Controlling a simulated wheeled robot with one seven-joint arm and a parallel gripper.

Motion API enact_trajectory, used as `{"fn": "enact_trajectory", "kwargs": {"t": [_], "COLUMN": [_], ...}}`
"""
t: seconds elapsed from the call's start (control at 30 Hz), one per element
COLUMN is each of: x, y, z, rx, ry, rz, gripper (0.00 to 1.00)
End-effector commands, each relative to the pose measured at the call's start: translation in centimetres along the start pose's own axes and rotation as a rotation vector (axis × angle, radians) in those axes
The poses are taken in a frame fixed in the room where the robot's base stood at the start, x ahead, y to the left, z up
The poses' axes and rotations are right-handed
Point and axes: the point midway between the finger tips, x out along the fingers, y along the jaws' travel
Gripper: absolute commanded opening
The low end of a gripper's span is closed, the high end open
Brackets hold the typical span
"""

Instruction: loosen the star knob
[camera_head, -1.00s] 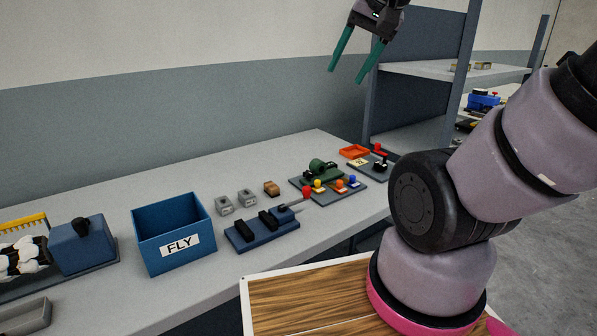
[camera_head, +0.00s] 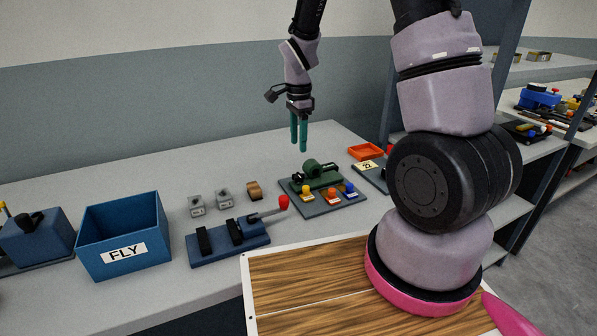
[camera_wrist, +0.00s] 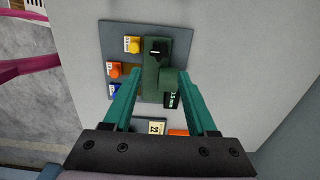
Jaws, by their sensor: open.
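A green device (camera_head: 322,181) stands on a grey plate with yellow, orange and blue buttons, on the bench in the head view. In the wrist view, the green device (camera_wrist: 151,78) carries a black knob (camera_wrist: 157,48) at its upper end; its star shape is too small to be sure of. My gripper (camera_head: 299,150) is open and empty, pointing down above the device. In the wrist view, my gripper's fingers (camera_wrist: 160,76) spread to either side of the green body, with the knob beyond the fingertips. Contact is not visible.
A blue lever fixture (camera_head: 228,243) with a red-tipped handle, small grey blocks (camera_head: 224,196) and a blue FLY bin (camera_head: 125,237) stand to the left. A blue box with another black knob (camera_head: 27,221) is far left. An orange tray (camera_head: 365,152) lies behind right.

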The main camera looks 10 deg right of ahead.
Motion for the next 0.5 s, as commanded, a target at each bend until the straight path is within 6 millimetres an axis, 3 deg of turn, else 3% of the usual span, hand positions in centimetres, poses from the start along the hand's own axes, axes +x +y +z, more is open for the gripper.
{"fn": "enact_trajectory", "kwargs": {"t": [0.17, 0.5], "x": [2.2, 8.5], "y": [0.1, 0.1], "z": [0.0, 0.0], "rx": [0.007, 0.006], "ry": [0.001, 0.000], "rz": [0.007, 0.007], "gripper": [0.58, 0.58]}}
